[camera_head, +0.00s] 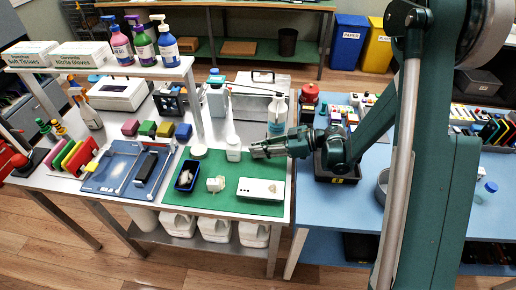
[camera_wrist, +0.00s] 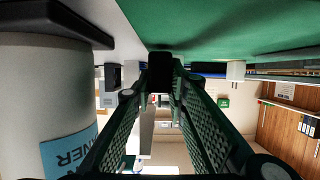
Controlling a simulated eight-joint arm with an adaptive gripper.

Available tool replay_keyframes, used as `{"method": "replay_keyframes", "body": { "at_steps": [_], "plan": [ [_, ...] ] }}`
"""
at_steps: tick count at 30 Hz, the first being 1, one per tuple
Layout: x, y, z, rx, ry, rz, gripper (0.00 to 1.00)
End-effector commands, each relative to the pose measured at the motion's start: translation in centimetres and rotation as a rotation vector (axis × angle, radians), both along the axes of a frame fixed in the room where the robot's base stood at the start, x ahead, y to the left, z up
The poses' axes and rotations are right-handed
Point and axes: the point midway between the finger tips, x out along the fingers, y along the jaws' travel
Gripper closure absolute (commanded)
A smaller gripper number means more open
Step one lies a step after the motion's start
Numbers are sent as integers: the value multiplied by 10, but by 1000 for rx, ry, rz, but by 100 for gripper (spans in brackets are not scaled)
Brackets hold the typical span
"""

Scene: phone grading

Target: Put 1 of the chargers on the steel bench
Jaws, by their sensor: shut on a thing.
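My gripper (camera_head: 258,150) reaches in from the right, low over the right part of the green mat (camera_head: 222,201). In the wrist view its fingers (camera_wrist: 160,80) are closed on a small dark thing (camera_wrist: 160,68); I cannot tell whether it is a charger. In the head view the held thing is too small to make out. A small white block (camera_head: 215,184), perhaps a charger, lies on the mat, to the lower left of my gripper. The pale grey bench (camera_head: 60,186) under the mat may be the steel bench.
On the mat are a blue tray (camera_head: 178,183) and a white flat box (camera_head: 261,189). A blue-topped bench (camera_head: 325,228) adjoins at right.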

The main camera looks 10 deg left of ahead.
Motion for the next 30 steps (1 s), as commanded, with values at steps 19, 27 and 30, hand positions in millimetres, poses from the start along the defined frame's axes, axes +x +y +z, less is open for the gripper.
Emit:
{"method": "replay_keyframes", "body": {
  "at_steps": [19,27,30],
  "plan": [
    [0,0,-8,0,0,0,80],
    [0,0,-7,0,0,0,66],
    [0,0,-7,0,0,0,66]
  ]
}}
